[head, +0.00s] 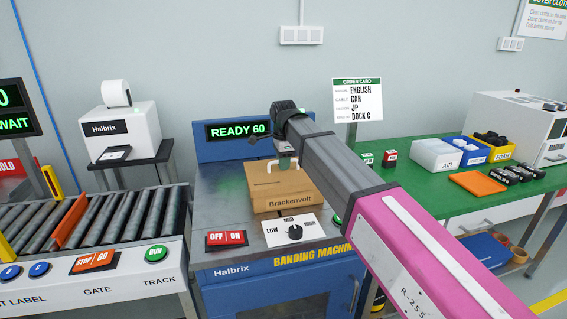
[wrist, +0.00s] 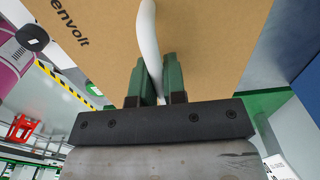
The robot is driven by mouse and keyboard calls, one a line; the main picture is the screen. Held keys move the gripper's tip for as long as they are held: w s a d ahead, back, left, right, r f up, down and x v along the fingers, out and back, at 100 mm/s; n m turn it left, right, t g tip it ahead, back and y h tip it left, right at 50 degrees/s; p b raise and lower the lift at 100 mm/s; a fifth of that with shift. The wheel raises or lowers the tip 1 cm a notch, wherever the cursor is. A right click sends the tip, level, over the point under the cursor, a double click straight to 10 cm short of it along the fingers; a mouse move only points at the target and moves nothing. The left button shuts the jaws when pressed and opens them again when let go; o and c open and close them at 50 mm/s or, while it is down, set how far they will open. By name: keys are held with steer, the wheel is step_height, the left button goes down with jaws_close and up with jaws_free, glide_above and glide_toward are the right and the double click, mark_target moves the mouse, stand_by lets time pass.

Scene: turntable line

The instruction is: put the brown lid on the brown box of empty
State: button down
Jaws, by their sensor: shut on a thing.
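The brown box (head: 290,206), marked Brackenvolt, stands on the banding machine in the head view. The brown lid (head: 277,183) lies over its top; I cannot tell whether it is fully seated or slightly above the box. My gripper (head: 284,160) is above the lid, partly hidden behind my arm. In the wrist view the green fingers of my gripper (wrist: 161,85) are shut on the lid's white handle (wrist: 149,45). Brown cardboard with part of the printed name fills much of that view behind the fingers.
The banding machine (head: 222,263) has an OFF/ON switch (head: 226,238) and a dial (head: 295,232) in front of the box. A roller track (head: 120,222) is at left. At right, a green table (head: 420,185) holds bins and an orange mat (head: 478,183).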

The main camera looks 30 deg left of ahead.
steer(key=c, duration=1.1)
jaws_free()
steer(key=shift+r, duration=0.1)
step_height(320, 180, up, 10)
steer(key=shift+f, duration=0.25)
steer(key=shift+r, duration=0.55)
